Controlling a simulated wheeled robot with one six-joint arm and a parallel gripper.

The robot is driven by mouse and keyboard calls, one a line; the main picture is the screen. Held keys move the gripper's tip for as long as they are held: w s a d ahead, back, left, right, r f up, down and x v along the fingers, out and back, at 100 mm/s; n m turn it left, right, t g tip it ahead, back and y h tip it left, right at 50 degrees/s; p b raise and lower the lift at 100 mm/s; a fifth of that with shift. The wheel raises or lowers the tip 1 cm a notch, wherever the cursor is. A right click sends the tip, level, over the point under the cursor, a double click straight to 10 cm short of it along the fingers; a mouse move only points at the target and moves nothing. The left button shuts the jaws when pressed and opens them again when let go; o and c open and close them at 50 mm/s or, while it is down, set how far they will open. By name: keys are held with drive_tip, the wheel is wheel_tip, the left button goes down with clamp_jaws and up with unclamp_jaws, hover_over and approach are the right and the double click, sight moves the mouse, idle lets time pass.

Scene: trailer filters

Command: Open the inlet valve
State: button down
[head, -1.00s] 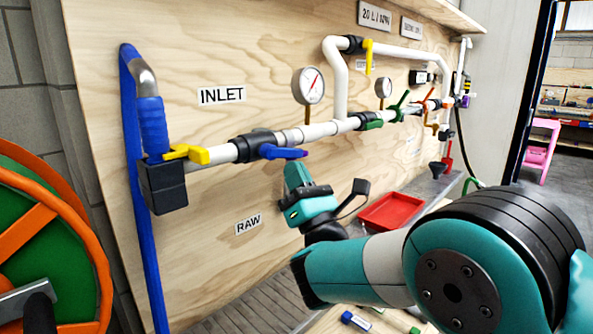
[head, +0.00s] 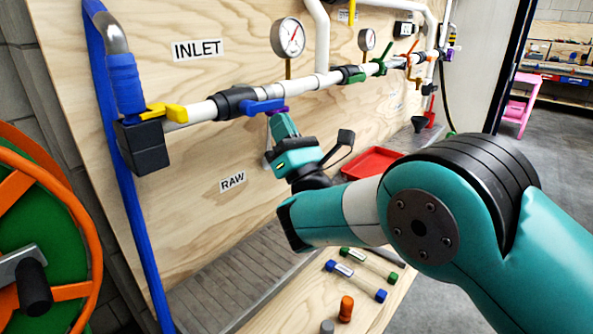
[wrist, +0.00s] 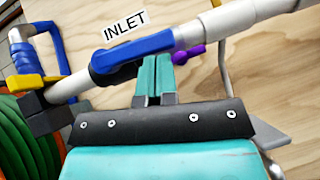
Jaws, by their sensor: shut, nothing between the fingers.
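The white pipe (head: 300,84) runs along the plywood panel under the INLET sign (head: 197,49). A dark valve body (head: 232,102) on it carries a blue lever (head: 262,106), which points right, roughly beside the pipe. The blue lever also shows in the wrist view (wrist: 135,47). A second, yellow lever (head: 165,111) is at the hose end. My gripper (head: 277,122) is shut and empty, its tips just below the right end of the blue lever. In the wrist view the fingertips (wrist: 156,72) overlap the lever's edge; I cannot tell whether they touch.
A small purple part (head: 280,110) is just right of my fingertips, below the pipe. Gauges (head: 288,38) and a green lever (head: 380,66) are farther right. A blue hose (head: 125,180) hangs left, beside an orange and green reel (head: 40,220). A red tray (head: 370,162) lies below.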

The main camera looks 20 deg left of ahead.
drive_tip(key=w+a+f+b+v, duration=0.1)
drive_tip(key=w+f+b+v, duration=0.1)
drive_tip(key=b+v, duration=1.4)
drive_tip(key=w+d+f+m+t+h+b, duration=0.1)
drive_tip(key=w+d+m+h+b, duration=0.1)
drive_tip(key=w+d+m+h, duration=0.55)
drive_tip(key=w+d+m+t+h+b, duration=0.15)
drive_tip(key=d+m+h, duration=0.6)
drive_tip(key=m, duration=0.75)
drive_tip(key=s+d+f+m+g+h, duration=0.1)
drive_tip(key=s+d+f+m+g, duration=0.4)
drive_tip(key=s, duration=0.3)
drive_tip(key=s+d+f+m+g+h, duration=0.1)
drive_tip(key=s+d+f+m+g, duration=0.2)
drive_tip(key=s+f+m+g, duration=0.3)
drive_tip(key=s+d+f+m+g, duration=0.1)
drive_tip(key=s+d+g, duration=0.15)
drive_tip(key=s, duration=0.65)
drive_tip(key=s+d+m+g, duration=0.1)
drive_tip(key=s+g, duration=0.3)
drive_tip(key=s, duration=0.5)
wheel_tip(320, 180, up, 32)
drive_tip(key=p, duration=3.2)
drive_tip(key=shift+s+d+g, duration=0.3)
drive_tip(key=shift+g, duration=0.1)
